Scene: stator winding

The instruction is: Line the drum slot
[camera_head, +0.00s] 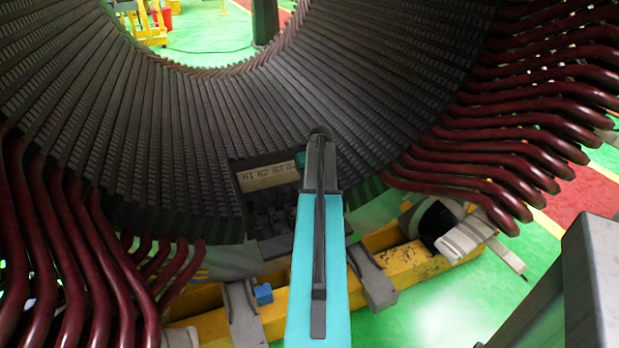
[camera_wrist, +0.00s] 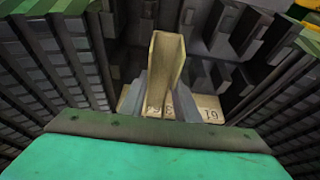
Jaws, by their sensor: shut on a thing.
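In the wrist view, my gripper (camera_wrist: 162,98) is shut on a tan, folded, channel-shaped liner (camera_wrist: 167,62). One grey finger is on each side of it. The liner points away from the gripper toward dark blocks and gaps inside the drum. The large dark drum (camera_head: 190,120) fills the head view, with many narrow slots around its inner wall. Whether the liner touches a slot cannot be told. In the head view my arm hides the liner and the fingertips.
A tan strip with numbers (camera_head: 268,177) sits in a dark recess at the drum's bottom; it also shows below the liner in the wrist view (camera_wrist: 208,108). Dark red coils (camera_head: 500,150) stick out at both sides. A yellow beam (camera_head: 420,263) lies underneath. The drum's central opening is clear.

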